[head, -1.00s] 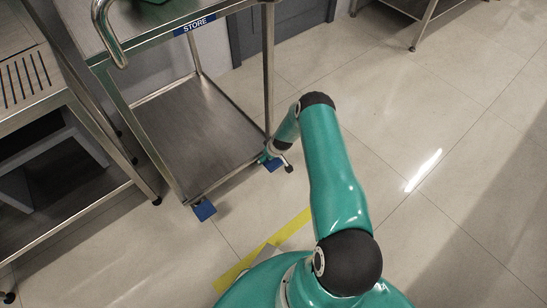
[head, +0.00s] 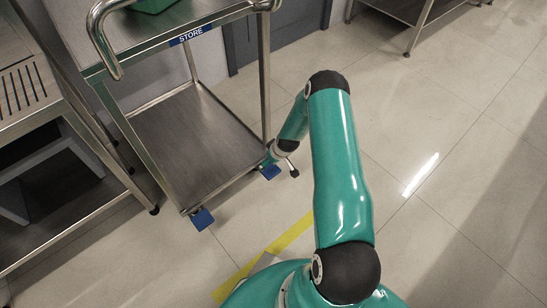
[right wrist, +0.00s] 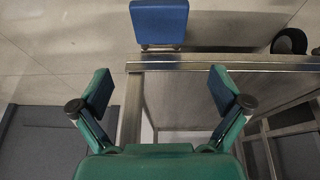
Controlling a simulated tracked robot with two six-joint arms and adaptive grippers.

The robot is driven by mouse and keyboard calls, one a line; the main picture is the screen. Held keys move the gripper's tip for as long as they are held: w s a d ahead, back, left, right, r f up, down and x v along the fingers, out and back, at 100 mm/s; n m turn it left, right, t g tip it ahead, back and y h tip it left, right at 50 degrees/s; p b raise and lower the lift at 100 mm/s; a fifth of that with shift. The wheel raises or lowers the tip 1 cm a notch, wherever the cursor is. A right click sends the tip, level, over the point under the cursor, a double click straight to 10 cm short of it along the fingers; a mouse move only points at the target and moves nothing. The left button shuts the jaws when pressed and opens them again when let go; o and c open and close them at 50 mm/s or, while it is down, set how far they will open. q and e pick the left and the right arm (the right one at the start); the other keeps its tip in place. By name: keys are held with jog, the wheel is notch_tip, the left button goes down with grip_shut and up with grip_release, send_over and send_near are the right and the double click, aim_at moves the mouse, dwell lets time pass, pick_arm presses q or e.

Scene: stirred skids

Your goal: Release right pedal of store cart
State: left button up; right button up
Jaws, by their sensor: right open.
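The store cart stands at the left of the head view, with a blue STORE label (head: 191,35) and a bare lower shelf (head: 195,135). Its right pedal (head: 271,172) is a blue plate at the near right corner, and it also shows in the right wrist view (right wrist: 160,22). The left pedal (head: 202,219) is at the near left corner. My right gripper (right wrist: 160,93) is open and empty, with the pedal beyond its fingertips and apart from them. In the head view my right arm partly hides this gripper beside the right pedal. My left gripper is not in view.
A steel bench (head: 75,195) stands close on the cart's left. A green container (head: 152,4) sits on the cart's top. Yellow floor tape (head: 262,255) lies before the cart. Open tiled floor (head: 450,170) spreads to the right.

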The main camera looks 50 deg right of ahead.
jog(key=shift+v, duration=1.65)
jog(key=shift+a, duration=0.1)
jog(key=w+a+r+n+y, duration=0.1)
jog(key=w+a+n+y, duration=0.15)
jog(key=a, duration=0.95)
jog(key=w+a+r+n+y, duration=0.1)
jog(key=w+a+n, duration=0.15)
jog(key=a, duration=0.85)
jog(key=s+a+r+m+g+y, duration=0.1)
jog(key=s+a+m+g, duration=0.1)
jog(key=s+a, duration=0.65)
jog(key=s+a+r+m+g+y, duration=0.1)
jog(key=s+a+r+g, duration=0.1)
jog(key=s+a, duration=0.6)
notch_tip(320, 180, up, 33)
jog(key=m+p, duration=0.1)
jog(key=p, duration=3.2)
jog(key=shift+d+m, duration=0.3)
jog(key=shift+d, duration=0.15)
